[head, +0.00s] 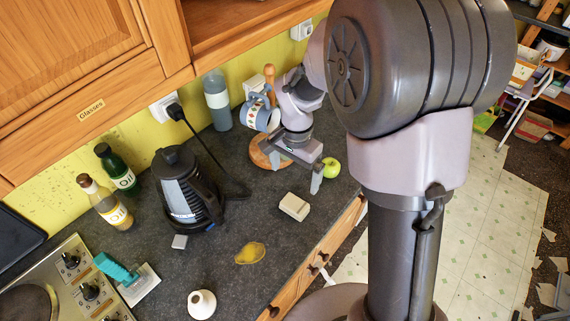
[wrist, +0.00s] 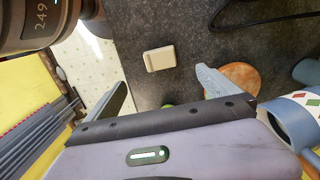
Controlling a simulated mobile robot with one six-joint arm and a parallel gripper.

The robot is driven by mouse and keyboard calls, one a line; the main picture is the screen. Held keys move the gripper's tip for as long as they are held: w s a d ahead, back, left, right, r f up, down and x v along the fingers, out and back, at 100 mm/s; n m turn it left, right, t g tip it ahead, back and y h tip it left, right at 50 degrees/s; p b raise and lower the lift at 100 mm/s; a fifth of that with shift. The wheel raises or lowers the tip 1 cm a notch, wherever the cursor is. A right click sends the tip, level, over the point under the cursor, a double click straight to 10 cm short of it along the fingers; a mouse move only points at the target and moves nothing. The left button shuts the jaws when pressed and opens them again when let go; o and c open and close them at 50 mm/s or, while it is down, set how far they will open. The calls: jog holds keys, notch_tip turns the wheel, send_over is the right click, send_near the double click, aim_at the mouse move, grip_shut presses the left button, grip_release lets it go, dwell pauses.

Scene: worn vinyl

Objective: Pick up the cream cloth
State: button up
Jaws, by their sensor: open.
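A small cream block-like thing (head: 294,207) lies on the dark grey worktop near its front edge. It also shows in the wrist view (wrist: 160,58), with a raised strip along one side. It is the only cream item close to my gripper; I cannot tell from its look whether it is a folded cloth. My gripper (head: 293,174) is open and empty above the worktop, just behind the cream thing and apart from it. In the wrist view my gripper (wrist: 161,79) has a finger on each side, with the cream thing beyond the tips, between them.
A green apple (head: 330,168) sits right beside my gripper. A round wooden board (head: 259,153) and a patterned blue mug (head: 262,117) are behind it. A black kettle (head: 185,190) stands left, its cord trailing. A yellow flat patch (head: 250,253) lies in front. Wooden cupboards overhang the back.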

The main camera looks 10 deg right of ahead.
jog(key=b, duration=0.3)
send_near(295, 202)
jog(key=f, duration=0.5)
jog(key=shift+s+a+f, duration=0.15)
jog(key=shift+s+a, duration=0.1)
jog(key=shift+s, duration=0.15)
jog(key=f, duration=0.3)
jog(key=f+b, duration=0.1)
jog(key=f, duration=0.1)
jog(key=shift+w+d+f, duration=0.2)
jog(key=shift+w+f, duration=0.05)
jog(key=shift+w, duration=0.1)
jog(key=shift+s+r, duration=0.1)
jog(key=shift+r, duration=0.05)
jog(key=shift+c, duration=0.9)
jog(key=c, duration=1.2)
jog(key=shift+r, duration=0.6)
notch_tip(295, 202, up, 2)
jog(key=shift+r+p, duration=0.25)
jog(key=shift+p, duration=0.4)
jog(key=s, duration=0.5)
jog(key=s+d+r+b, duration=0.1)
jog(key=s, duration=1)
jog(key=shift+d+r, duration=0.15)
jog(key=shift+d, duration=0.2)
